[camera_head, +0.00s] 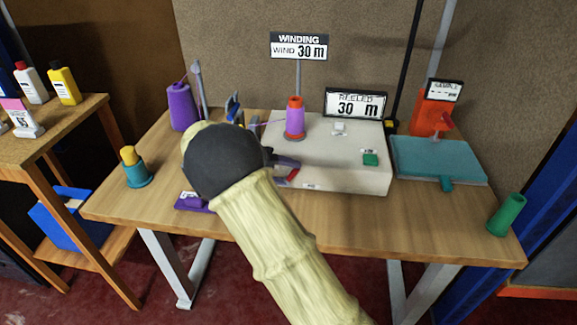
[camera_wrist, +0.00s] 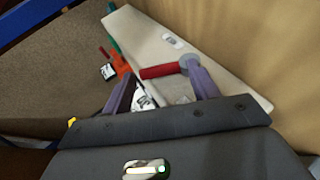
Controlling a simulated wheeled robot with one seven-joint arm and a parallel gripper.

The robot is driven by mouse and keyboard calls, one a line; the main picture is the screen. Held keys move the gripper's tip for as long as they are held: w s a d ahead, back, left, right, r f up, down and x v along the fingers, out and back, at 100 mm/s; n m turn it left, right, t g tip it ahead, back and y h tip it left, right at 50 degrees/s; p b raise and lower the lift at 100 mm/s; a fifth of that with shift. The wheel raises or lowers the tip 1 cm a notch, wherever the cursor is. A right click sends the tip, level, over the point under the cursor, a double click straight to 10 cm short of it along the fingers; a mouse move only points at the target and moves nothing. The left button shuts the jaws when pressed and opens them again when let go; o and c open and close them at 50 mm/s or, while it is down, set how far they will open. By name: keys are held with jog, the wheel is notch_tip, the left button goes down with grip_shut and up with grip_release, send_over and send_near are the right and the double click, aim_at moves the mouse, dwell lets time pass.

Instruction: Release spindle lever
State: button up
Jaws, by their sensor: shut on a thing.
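The spindle lever has a red handle (camera_head: 293,174) at the left front of the white winding machine (camera_head: 345,178). In the wrist view the red handle (camera_wrist: 160,72) runs across between my two purple-grey fingers to a grey round pivot. My gripper (camera_head: 284,163) is shut on the lever; my dark wrist hides much of it in the head view. The wrist view also shows my gripper (camera_wrist: 160,78).
The sign (camera_head: 299,46) reads "WIND 30 m" and the display (camera_head: 356,104) "REELED 30 m". A green button (camera_head: 370,159) is on the machine. A large purple cone (camera_head: 182,107) stands behind left. A teal pad (camera_head: 437,160) and green cone (camera_head: 507,214) are right.

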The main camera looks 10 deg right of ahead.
jog(key=shift+w+a+f+n+h+p, duration=0.15)
jog(key=shift+a+n+h+p, duration=0.25)
jog(key=shift+h, duration=0.55)
jog(key=shift+w+a+f+n+h+p, duration=0.1)
jog(key=shift+a+n+h+p, duration=0.2)
jog(key=shift+h+p, duration=0.5)
jog(key=shift+h, duration=0.25)
jog(key=o, duration=1)
jog(key=shift+a, duration=0.15)
jog(key=a, duration=0.5)
jog(key=s+a+r, duration=0.1)
jog(key=a, duration=0.5)
jog(key=a+r, duration=0.1)
jog(key=a, duration=0.5)
jog(key=shift+s+r, duration=0.2)
jog(key=shift+r, duration=0.05)
